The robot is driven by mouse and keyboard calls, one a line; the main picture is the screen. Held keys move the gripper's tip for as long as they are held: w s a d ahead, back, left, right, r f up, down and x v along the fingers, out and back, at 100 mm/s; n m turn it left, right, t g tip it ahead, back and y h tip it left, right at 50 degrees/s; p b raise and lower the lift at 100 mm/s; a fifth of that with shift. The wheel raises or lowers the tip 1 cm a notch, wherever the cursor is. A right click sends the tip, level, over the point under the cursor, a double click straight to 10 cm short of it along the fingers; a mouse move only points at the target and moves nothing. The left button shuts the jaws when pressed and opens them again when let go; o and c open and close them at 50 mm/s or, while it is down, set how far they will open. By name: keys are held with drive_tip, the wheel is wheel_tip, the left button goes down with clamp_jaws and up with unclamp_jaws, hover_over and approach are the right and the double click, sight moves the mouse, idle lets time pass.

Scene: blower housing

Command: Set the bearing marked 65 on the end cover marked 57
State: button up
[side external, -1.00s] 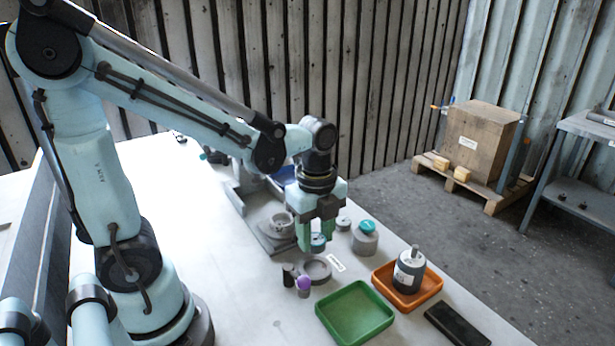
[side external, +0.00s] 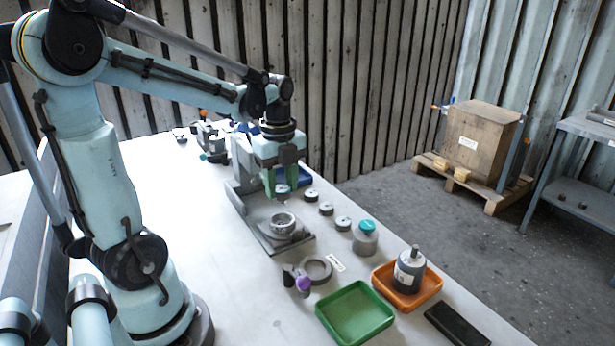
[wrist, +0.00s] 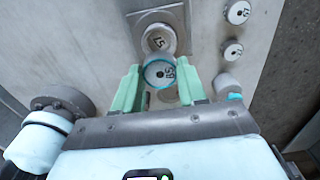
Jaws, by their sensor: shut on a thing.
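My gripper (side external: 283,190) is shut on the bearing marked 65 (wrist: 158,74), a small disc with a teal rim, and holds it in the air. The bearing also shows between the green fingers in the side view (side external: 281,188). In the wrist view, the marking is upside down between my fingertips (wrist: 160,88). The end cover marked 57 (wrist: 158,40), a round grey part, sits on the grey fixture plate (side external: 262,238). In the side view, the cover (side external: 283,221) lies below my gripper.
Several small discs (side external: 326,209) stand in a row right of the fixture.

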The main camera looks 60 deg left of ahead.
drive_tip(key=shift+a+f, duration=0.1)
drive_tip(key=shift+f, duration=2.3)
drive_tip(key=shift+f, duration=0.8)
drive_tip(key=o, duration=1.2)
drive_tip(key=shift+o, duration=0.5)
drive_tip(key=o, duration=0.3)
drive_tip(key=shift+r, duration=3.7)
